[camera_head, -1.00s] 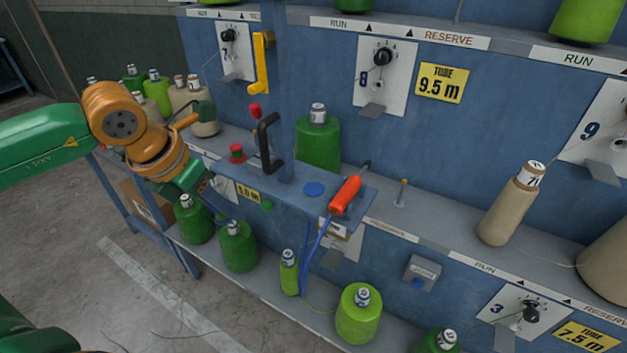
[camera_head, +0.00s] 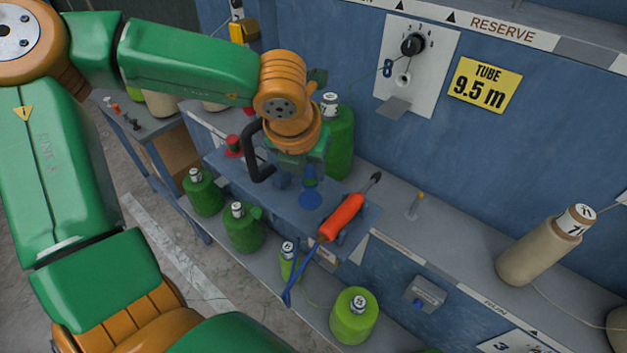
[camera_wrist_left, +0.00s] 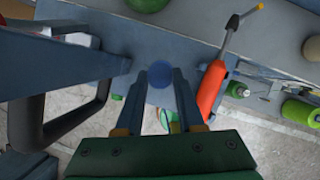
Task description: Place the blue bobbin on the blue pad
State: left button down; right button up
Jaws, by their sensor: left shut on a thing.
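The blue pad (camera_head: 312,200) is a flat round disc on the small blue-grey shelf (camera_head: 258,192). It also shows in the left wrist view (camera_wrist_left: 160,73), just beyond my fingertips. My left gripper (camera_head: 297,180) points down over the shelf, close to the pad, and is shut on the blue bobbin (camera_head: 310,178). The bobbin is small and mostly hidden by the fingers; I cannot tell whether it touches the pad. My right gripper is out of view.
An orange-handled tool (camera_head: 342,217) lies right of the pad. A black handle (camera_head: 255,155) stands left of it, by a red knob (camera_head: 233,145). A large green bobbin (camera_head: 341,145) stands behind. Several green bobbins line the lower shelf.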

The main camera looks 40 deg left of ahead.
aim_at(307, 186)
pick_arm(q)
jog(key=f, duration=0.4)
jog(key=shift+s+f, duration=0.2)
jog(key=shift+w+f, duration=0.1)
jog(key=shift+w, duration=0.3)
jog(key=c, duration=0.6)
grip_release()
jog(key=shift+s, duration=0.1)
jog(key=shift+o, duration=0.4)
jog(key=shift+s, duration=0.1)
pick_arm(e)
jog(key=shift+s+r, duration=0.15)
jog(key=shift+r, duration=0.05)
pick_arm(q)
jog(key=shift+r, duration=0.5)
jog(key=v, duration=1.1)
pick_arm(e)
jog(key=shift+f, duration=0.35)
